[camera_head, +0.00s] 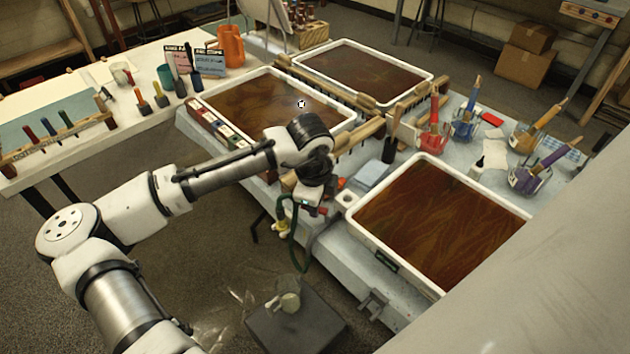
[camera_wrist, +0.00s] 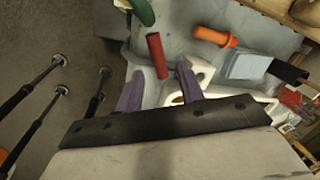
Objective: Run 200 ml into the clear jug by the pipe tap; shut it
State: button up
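My gripper (camera_head: 312,196) is at the near edge of the wet bench in the head view. In the wrist view, the purple fingers of my gripper (camera_wrist: 160,70) are apart, with a red handle (camera_wrist: 156,55) in the gap between them. I cannot tell whether either finger touches it. Red also shows under my gripper in the head view (camera_head: 315,211). A green hose (camera_head: 297,245) hangs down from there, and its bend shows in the wrist view (camera_wrist: 143,10). A small pale jug-like vessel (camera_head: 289,302) stands below it; its contents and markings are too small to read.
The vessel rests on a dark grey block (camera_head: 292,330) on the floor. A brown-filled tray (camera_head: 352,228) lies right of my gripper, two others behind. An orange handle (camera_wrist: 213,37) and a light blue block (camera_wrist: 250,65) lie nearby. Jars of brushes (camera_head: 527,178) stand at right.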

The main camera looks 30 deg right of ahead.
notch_tip(320, 180, up, 11)
jog(key=s+a, duration=0.1)
jog(key=shift+s+a+r+b, duration=0.15)
jog(key=shift+s+a+b, duration=0.05)
jog(key=shift+a+b, duration=0.2)
